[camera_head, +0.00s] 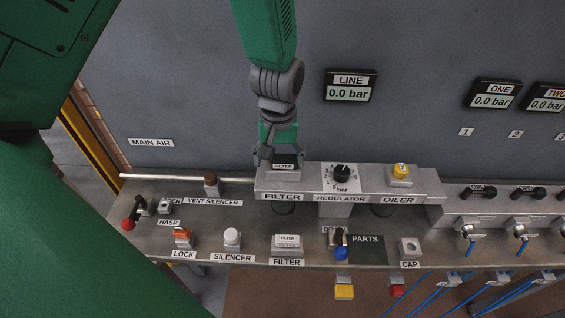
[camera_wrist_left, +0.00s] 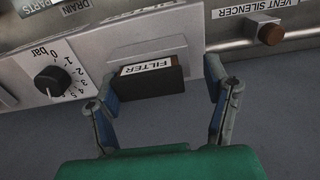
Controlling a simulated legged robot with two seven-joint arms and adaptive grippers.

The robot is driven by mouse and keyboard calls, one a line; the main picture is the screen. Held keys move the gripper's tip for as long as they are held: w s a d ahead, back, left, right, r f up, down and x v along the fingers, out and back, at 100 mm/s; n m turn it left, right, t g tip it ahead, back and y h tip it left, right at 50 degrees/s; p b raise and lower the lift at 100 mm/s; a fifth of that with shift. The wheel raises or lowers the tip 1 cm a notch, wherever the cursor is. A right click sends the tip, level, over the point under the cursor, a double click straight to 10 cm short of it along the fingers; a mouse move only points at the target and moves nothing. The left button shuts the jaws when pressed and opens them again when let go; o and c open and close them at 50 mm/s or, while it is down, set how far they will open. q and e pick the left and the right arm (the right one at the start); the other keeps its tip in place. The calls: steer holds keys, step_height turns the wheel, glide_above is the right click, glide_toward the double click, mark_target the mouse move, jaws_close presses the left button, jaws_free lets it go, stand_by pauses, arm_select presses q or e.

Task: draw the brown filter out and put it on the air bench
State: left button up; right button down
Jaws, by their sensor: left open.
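The brown filter (camera_wrist_left: 152,82) is a dark block with a white FILTER label, seated in the grey filter housing (camera_wrist_left: 146,45). In the head view the filter (camera_head: 284,166) sits at the top of the raised unit, partly hidden by my left gripper (camera_head: 279,153). In the left wrist view my left gripper (camera_wrist_left: 151,88) is open, with one finger on each side of the filter and gaps between. The grey metal air bench (camera_head: 210,262) runs below, with a pale filter (camera_head: 287,240) on it above a FILTER label. My right gripper is not in view.
The regulator knob (camera_head: 341,173) and yellow-topped oiler (camera_head: 400,171) stand right of the filter. The brown vent silencer (camera_head: 211,184) is to the left. A white silencer (camera_head: 232,238), orange lock (camera_head: 182,235) and dark PARTS area (camera_head: 367,249) lie along the bench front.

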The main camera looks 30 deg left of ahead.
arm_select(q)
steer(key=shift+d+r, duration=0.1)
steer(key=shift+d, duration=0.3)
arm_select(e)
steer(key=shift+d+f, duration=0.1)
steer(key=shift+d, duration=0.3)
arm_select(q)
steer(key=shift+w+a+p, duration=0.1)
steer(key=shift+a+p, duration=0.15)
steer(key=shift+p, duration=0.1)
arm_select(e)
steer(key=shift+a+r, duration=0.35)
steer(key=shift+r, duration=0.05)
